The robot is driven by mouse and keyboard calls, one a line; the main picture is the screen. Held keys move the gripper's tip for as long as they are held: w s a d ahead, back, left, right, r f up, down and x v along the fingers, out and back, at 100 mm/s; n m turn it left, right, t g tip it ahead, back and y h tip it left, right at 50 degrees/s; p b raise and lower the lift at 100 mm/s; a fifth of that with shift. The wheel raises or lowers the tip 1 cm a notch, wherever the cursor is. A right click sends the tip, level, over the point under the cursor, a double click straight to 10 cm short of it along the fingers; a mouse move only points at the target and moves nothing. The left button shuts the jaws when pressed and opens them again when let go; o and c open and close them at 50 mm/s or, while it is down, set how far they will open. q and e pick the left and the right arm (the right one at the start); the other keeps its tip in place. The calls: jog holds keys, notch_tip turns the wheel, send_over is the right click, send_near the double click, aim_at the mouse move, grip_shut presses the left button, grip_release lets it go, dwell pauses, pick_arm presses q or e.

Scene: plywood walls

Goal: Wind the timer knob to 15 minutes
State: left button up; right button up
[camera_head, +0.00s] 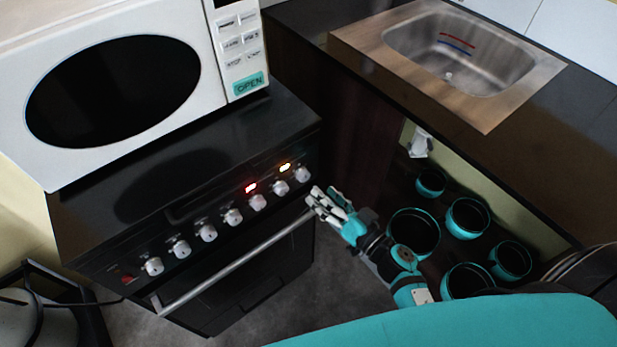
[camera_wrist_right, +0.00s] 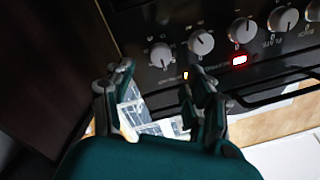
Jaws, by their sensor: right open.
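A row of several white knobs runs along the black stove's front panel (camera_head: 120,270) in the head view. Their labels are too small to read, so I cannot tell which one is the timer knob. The rightmost knob (camera_head: 302,174) is nearest my right gripper (camera_head: 324,200). In the right wrist view that end knob (camera_wrist_right: 160,55) shows just beyond and between the fingertips (camera_wrist_right: 158,78). My right gripper is open and empty, just off the panel's right end, apart from the knob. My left gripper is not in view.
A red light (camera_head: 251,188) and an orange light (camera_head: 285,167) glow on the panel. A silver oven handle (camera_head: 235,265) runs below the knobs. A white microwave (camera_head: 215,85) stands on the stove. Several teal-rimmed pots (camera_head: 467,217) and a sink (camera_head: 460,55) are at right.

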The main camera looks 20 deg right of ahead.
aim_at(306, 178)
jog(key=x, duration=0.6)
jog(key=shift+w+a, duration=0.2)
jog(key=shift+w, duration=0.1)
grip_shut()
